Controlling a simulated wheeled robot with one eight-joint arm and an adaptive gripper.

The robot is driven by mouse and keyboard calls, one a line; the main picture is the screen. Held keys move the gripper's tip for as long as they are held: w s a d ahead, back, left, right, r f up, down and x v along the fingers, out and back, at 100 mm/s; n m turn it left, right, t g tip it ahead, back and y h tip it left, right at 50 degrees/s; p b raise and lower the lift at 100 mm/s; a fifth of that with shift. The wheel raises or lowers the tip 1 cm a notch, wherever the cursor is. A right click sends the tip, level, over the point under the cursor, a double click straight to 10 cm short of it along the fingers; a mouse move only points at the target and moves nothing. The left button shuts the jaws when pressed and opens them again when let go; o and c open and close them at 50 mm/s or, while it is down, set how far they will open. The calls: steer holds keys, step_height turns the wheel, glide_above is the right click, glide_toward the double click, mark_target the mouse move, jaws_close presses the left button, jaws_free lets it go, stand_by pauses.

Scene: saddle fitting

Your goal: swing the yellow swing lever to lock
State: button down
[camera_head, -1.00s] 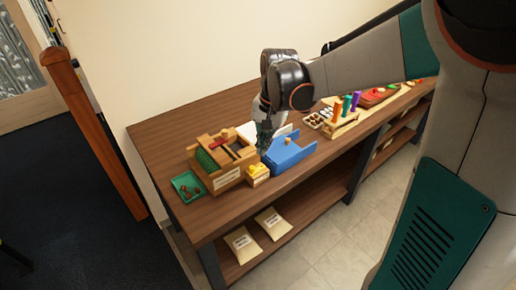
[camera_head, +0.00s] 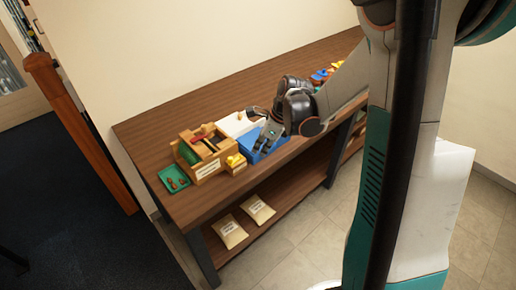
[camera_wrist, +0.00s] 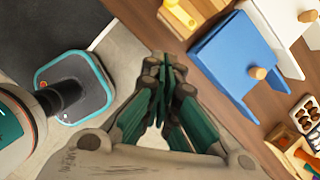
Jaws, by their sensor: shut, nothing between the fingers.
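The yellow piece, which looks like the swing lever (camera_head: 235,160), sits on a small wooden block (camera_head: 238,170) at the bench's front edge. Part of the yellow piece shows at the top of the wrist view (camera_wrist: 178,14). Its exact angle is too small to tell. My gripper (camera_head: 263,146) is right of it, apart from it, near the blue fixture's front. In the wrist view my gripper (camera_wrist: 163,62) has its fingers together and empty, over the floor just off the bench edge. The blue fixture (camera_wrist: 232,57) has a wooden knob.
A wooden box fixture (camera_head: 207,165) and a green tray (camera_head: 173,179) stand left of the yellow piece. A white fixture (camera_head: 232,125) is behind the blue one. Coloured parts stand farther right. The bench's back left (camera_head: 150,130) is bare.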

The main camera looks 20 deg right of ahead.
steer(key=w+a+f, duration=0.1)
steer(key=f, duration=0.1)
steer(key=w+a+f+b, duration=0.1)
steer(key=a+f, duration=0.1)
steer(key=w+a+f+b, duration=0.1)
steer(key=f, duration=0.2)
steer(key=shift+w+a, duration=0.2)
steer(key=shift+w, duration=0.1)
steer(key=shift+w+a, duration=0.35)
steer(key=shift+w+a+f+b, duration=0.1)
steer(key=shift+w+a+b, duration=0.15)
steer(key=shift+a+b, duration=0.25)
